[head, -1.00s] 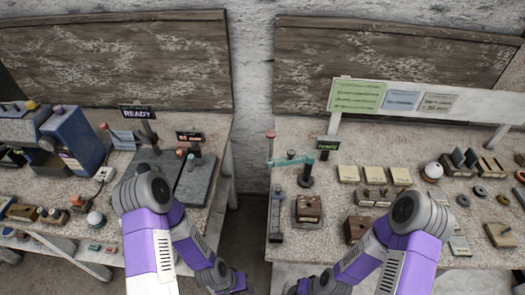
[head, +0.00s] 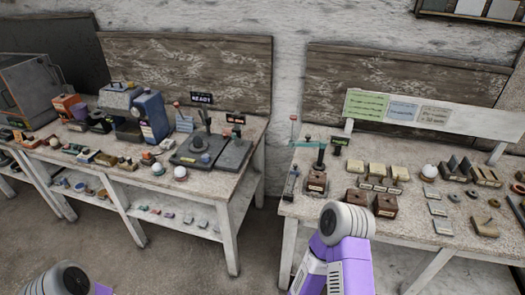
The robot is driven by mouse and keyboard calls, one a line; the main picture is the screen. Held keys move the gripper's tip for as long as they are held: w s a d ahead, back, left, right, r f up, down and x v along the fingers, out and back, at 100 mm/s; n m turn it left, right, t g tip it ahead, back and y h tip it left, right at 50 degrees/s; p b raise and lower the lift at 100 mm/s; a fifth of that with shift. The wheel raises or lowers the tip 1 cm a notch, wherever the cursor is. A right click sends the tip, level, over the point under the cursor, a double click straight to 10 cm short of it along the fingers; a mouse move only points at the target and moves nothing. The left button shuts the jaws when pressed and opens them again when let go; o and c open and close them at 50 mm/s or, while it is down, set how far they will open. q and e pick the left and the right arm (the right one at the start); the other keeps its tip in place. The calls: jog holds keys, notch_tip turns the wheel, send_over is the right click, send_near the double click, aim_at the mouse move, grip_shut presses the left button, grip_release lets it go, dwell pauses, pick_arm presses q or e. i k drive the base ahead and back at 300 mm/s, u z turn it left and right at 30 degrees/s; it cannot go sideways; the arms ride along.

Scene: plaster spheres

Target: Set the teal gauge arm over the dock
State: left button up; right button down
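The teal gauge arm (head: 307,146) lies roughly level at the left of the right-hand bench. It spans between a thin red-topped post (head: 293,130) and a dark post (head: 320,157). A brown block with a pale label (head: 316,183) stands just under and in front of the dark post. I cannot tell which piece is the dock, or whether the arm is over it. Both grippers are out of view. Only my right arm's grey joint and purple link show at bottom centre, and a bit of my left arm at bottom left.
The right-hand bench (head: 410,229) also carries brown blocks (head: 385,205), pale blocks and a white sphere (head: 429,171). The left-hand bench (head: 222,190) holds a blue machine (head: 150,117), a READY sign (head: 201,98) and a white sphere (head: 180,171). A floor gap separates the benches.

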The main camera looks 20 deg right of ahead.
aim_at(323, 143)
jog(key=u, duration=0.4)
jog(key=i, duration=1.2)
jog(key=z, duration=0.75)
